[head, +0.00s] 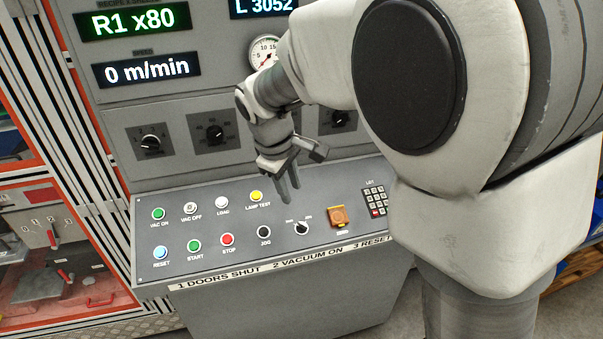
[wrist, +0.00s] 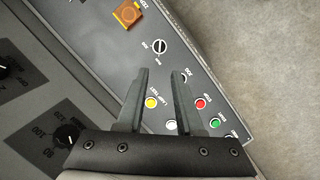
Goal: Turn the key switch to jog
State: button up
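The rotary switch (head: 302,228), which I take to be the key switch, is a black round knob with a pale pointer. It sits on the sloped grey panel, right of the black JOG button (head: 264,232). Its small position labels are too blurred to read. In the wrist view the switch (wrist: 160,46) lies just beyond the fingertips. My gripper (head: 289,196) hangs above the panel, up from the switch and apart from it. In the wrist view my gripper (wrist: 162,74) has its two fingers apart with nothing between them.
An orange guarded switch (head: 337,216) and a keypad (head: 375,201) are right of the switch. The yellow LAMP TEST button (head: 256,196) is close to my gripper; red STOP (head: 227,239) and green START (head: 194,245) buttons are further left. A vertical panel with dials (head: 215,132) stands behind.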

aim_at(301, 232)
jog(key=x, duration=1.4)
jog(key=shift+w+d+f, duration=0.1)
jog(key=shift+d+f, duration=0.05)
jog(key=shift+f, duration=0.25)
jog(key=shift+c, duration=0.2)
grip_shut()
dwell(0.4)
